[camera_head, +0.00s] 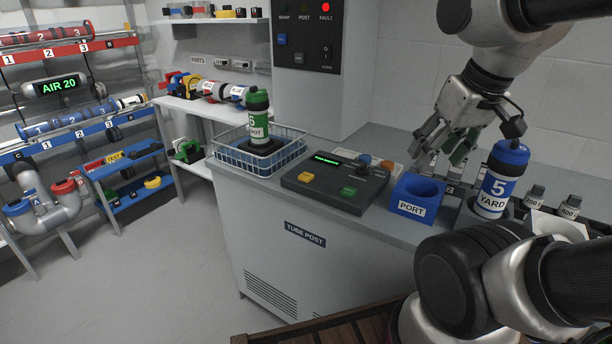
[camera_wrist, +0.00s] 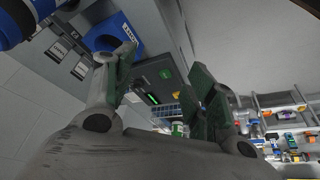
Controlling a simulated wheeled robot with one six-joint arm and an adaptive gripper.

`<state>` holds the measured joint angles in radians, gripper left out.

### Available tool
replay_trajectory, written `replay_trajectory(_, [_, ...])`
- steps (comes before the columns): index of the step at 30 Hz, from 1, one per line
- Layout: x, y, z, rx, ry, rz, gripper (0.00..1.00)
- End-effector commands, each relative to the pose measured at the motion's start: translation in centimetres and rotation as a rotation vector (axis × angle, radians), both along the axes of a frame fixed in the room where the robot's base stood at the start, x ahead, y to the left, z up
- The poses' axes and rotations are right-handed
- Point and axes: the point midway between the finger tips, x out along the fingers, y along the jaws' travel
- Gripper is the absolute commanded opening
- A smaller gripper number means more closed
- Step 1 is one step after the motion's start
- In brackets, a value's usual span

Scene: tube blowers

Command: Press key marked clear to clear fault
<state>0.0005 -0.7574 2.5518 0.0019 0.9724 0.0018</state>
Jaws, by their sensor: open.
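A dark wall panel (camera_head: 307,36) has lamps labelled READY, POST and FAULT. The FAULT lamp (camera_head: 326,8) glows red. A small blue key (camera_head: 282,39) sits on that panel, its lettering too small to read. The desk console (camera_head: 338,181) has a lit green display, a yellow key (camera_head: 305,177) and a green key (camera_head: 348,191). I cannot read which key is marked clear. My gripper (camera_head: 445,147) is open and empty above the right part of the counter, right of the console. The wrist view shows its spread fingers (camera_wrist: 165,88) with the console (camera_wrist: 155,82) beyond.
A blue PORT block (camera_head: 418,209) stands right of the console, beside a blue YARD canister (camera_head: 497,184) marked 5. A wire basket (camera_head: 262,159) on the left holds a green canister (camera_head: 258,116). Shelves with coloured tubes stand at the far left. Open floor lies before them.

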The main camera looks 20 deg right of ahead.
Motion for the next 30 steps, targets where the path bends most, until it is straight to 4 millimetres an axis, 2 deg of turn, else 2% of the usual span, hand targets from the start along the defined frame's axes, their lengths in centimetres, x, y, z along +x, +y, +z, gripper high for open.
replay_trajectory(1, [0.0, 0.0, 0.0, 0.0, 0.0, 0.0, 0.39])
replay_trajectory(6, [0.0, 0.0, 0.0, 0.0, 0.0, 0.0, 0.08])
replay_trajectory(8, [0.0, 0.0, 0.0, 0.0, 0.0, 0.0, 0.0])
replay_trajectory(30, [0.0, 0.0, 0.0, 0.0, 0.0, 0.0, 0.0])
